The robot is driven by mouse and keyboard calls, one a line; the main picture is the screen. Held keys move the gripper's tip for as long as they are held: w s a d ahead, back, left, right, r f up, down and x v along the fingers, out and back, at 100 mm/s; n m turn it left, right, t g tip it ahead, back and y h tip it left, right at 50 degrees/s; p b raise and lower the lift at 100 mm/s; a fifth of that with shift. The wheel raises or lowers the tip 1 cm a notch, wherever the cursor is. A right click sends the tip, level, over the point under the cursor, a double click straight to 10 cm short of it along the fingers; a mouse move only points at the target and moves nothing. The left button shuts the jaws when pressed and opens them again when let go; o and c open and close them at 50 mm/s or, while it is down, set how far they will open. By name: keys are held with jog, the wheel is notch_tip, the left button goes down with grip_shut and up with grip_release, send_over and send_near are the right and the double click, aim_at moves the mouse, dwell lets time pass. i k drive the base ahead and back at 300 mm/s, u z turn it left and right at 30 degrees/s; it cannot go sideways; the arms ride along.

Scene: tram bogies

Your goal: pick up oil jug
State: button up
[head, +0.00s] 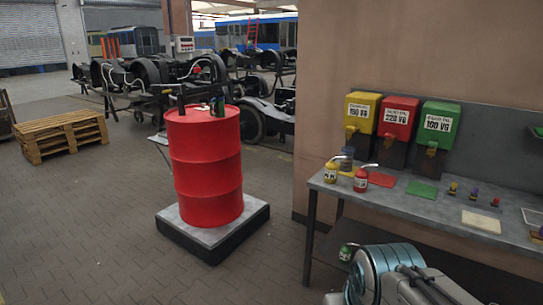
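Several small jug-like vessels are in the head view; I cannot tell which is the oil jug meant. A yellow jug (331,174) with a pale spout and a red jug (361,181) with a pale spout stand upright near the left end of the workbench. A small green jug-like vessel (345,253) shows below the bench top, partly hidden by my arm. A dark green object (219,106) stands on the red drum, too small to make out. My gripper is not in view; only part of my arm shows at bottom right.
The red drum (206,165) stands on a low platform (240,227). The workbench (400,205) carries coloured mats and small items; yellow (362,112), red (398,117) and green (437,124) dispensers stand behind. Pallets (60,135) lie at left. Floor (90,230) in front is clear.

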aim_at(346, 165)
jog(key=u, duration=0.25)
jog(key=i, duration=2.15)
jog(key=z, duration=0.8)
jog(key=i, duration=1.3)
jog(key=z, duration=0.7)
